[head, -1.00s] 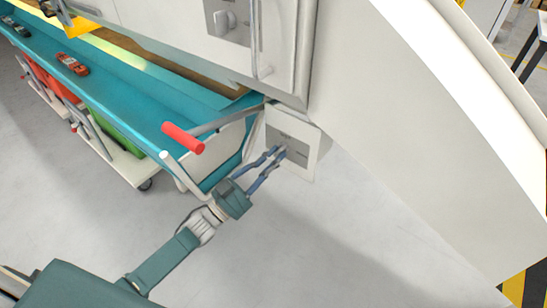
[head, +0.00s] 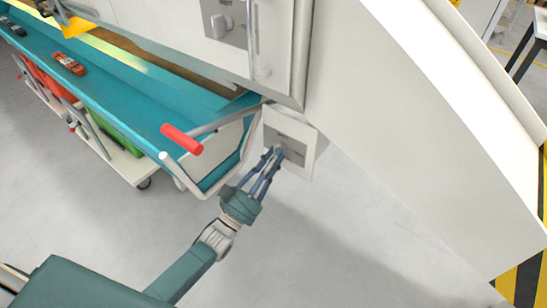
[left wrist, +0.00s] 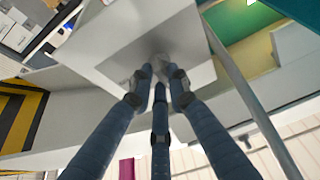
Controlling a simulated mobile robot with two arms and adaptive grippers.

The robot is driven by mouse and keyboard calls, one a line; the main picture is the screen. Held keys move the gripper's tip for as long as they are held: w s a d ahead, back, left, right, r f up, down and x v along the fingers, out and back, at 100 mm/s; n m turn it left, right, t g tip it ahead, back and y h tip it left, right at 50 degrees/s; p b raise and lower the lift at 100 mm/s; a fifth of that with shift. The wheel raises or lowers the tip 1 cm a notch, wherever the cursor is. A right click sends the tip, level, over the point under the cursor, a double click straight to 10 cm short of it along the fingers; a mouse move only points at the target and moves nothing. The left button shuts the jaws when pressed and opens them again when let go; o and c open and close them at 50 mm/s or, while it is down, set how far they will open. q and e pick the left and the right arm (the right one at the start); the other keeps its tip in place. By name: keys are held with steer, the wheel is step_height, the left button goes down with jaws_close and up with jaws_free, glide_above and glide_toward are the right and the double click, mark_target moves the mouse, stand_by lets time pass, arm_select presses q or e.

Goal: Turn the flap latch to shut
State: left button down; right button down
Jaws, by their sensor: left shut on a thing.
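The flap latch shows in the head view as a small light knob on a dark grey plate (head: 292,151), set in a white square panel (head: 303,168) below the large white housing. My left gripper (head: 276,154) reaches up to it from below, with its blue fingers shut on the knob. The fingers hide most of the knob, so I cannot tell its turn angle. In the left wrist view the three fingers (left wrist: 160,80) close in around the blurred grey latch (left wrist: 161,58) on the pale panel (left wrist: 125,45). My right gripper is in neither view.
A red-ended lever (head: 181,139) sticks out left of the panel, close to my left arm. A teal trough (head: 120,95) with red items runs along the left. Another grey latch plate (head: 224,20) sits above on the white housing. The floor below is clear.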

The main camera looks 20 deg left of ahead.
arm_select(q)
steer(key=shift+f, duration=0.1)
steer(key=c, duration=1.7)
jaws_free()
steer(key=shift+o, duration=0.2)
steer(key=v, duration=1.2)
